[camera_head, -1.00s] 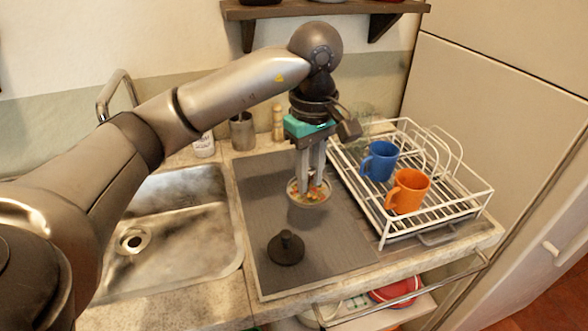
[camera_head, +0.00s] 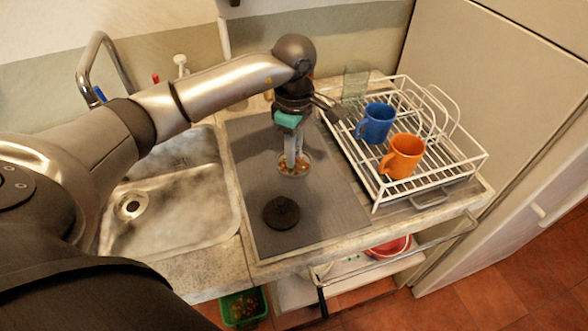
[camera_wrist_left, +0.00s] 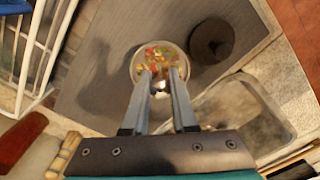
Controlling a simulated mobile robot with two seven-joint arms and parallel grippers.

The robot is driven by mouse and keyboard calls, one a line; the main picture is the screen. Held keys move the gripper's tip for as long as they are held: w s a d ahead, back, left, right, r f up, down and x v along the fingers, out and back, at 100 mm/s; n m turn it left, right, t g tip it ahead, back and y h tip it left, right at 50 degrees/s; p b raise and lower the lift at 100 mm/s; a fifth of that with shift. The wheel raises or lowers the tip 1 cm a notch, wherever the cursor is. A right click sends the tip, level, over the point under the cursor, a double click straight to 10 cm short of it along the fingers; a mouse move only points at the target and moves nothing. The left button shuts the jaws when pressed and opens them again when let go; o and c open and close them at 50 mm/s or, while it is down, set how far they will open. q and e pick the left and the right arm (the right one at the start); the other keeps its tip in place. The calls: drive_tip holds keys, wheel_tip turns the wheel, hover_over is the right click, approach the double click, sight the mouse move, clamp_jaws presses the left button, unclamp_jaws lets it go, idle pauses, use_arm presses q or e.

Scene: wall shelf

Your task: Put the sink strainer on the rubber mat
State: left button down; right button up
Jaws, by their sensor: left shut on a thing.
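The sink strainer (camera_head: 294,164), a small round basket with colourful food scraps in it, is in my left gripper (camera_head: 294,160). In the left wrist view the two fingers (camera_wrist_left: 160,80) reach into the strainer (camera_wrist_left: 151,50) and are shut on it. The strainer is over the dark grey rubber mat (camera_head: 330,205), roughly level, towards the back half. I cannot tell whether its underside touches the mat. My right gripper is not in view.
A black stopper (camera_head: 282,213) lies on the mat in front of the strainer. A white dish rack (camera_head: 440,178) with a blue mug (camera_head: 376,122) and an orange mug (camera_head: 402,156) stands to the right. The metal sink (camera_head: 200,190) is to the left. The mat's front right is clear.

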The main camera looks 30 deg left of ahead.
use_arm(q)
drive_tip(key=shift+f, duration=3)
drive_tip(key=shift+f+b, duration=0.1)
drive_tip(key=shift+b, duration=0.2)
drive_tip(key=shift+f, duration=0.15)
drive_tip(key=c, duration=0.7)
unclamp_jaws()
drive_tip(key=shift+r, duration=0.2)
wheel_tip(320, 180, up, 12)
drive_tip(key=shift+r+p, duration=0.1)
drive_tip(key=shift+p, duration=0.25)
